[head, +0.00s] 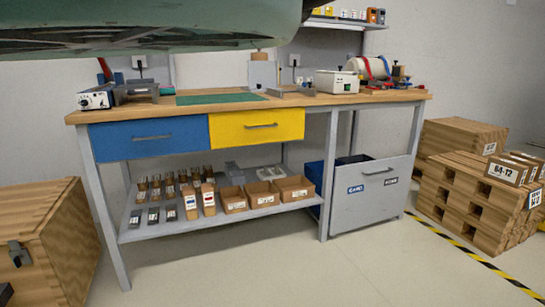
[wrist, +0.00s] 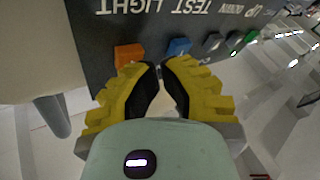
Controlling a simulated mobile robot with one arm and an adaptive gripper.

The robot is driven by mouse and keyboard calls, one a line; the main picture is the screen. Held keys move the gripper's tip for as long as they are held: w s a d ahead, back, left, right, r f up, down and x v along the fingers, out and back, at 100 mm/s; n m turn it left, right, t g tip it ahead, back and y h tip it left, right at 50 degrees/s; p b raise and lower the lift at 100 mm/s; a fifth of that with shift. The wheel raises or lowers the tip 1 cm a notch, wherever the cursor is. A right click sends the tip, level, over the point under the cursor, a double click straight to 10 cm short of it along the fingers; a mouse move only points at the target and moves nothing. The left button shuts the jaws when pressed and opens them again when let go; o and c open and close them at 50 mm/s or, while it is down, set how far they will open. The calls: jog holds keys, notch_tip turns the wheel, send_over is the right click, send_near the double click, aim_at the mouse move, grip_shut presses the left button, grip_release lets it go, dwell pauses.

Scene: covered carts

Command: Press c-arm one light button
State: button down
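In the wrist view a dark control panel (wrist: 90,45) fills the top, with white lettering upside down that reads "TEST LIGHT" and smaller words. The tips appear just below the gap between the orange and blue buttons; contact cannot be told. The head view does not show the panel.
In the head view a workbench (head: 190,108) with blue and yellow drawers stands ahead. Wooden crates (head: 480,195) are at right, and a wooden chest (head: 55,235) is at left. The grey floor (head: 265,270) in front is clear. A grey post (wrist: 50,120) shows in the wrist view.

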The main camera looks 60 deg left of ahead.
jog(key=shift+w+a, duration=0.2)
jog(key=shift+a, duration=0.35)
jog(key=shift+p, duration=0.35)
jog(key=shift+w+a+p, duration=0.25)
jog(key=shift+a+p, duration=0.35)
jog(key=shift+a, duration=0.35)
jog(key=shift+w+a+p, duration=0.25)
jog(key=shift+a+p, duration=0.35)
jog(key=shift+a, duration=0.4)
jog(key=shift+w+a+p, duration=0.25)
jog(key=shift+a+p, duration=0.35)
jog(key=shift+a, duration=0.35)
jog(key=shift+r, duration=0.1)
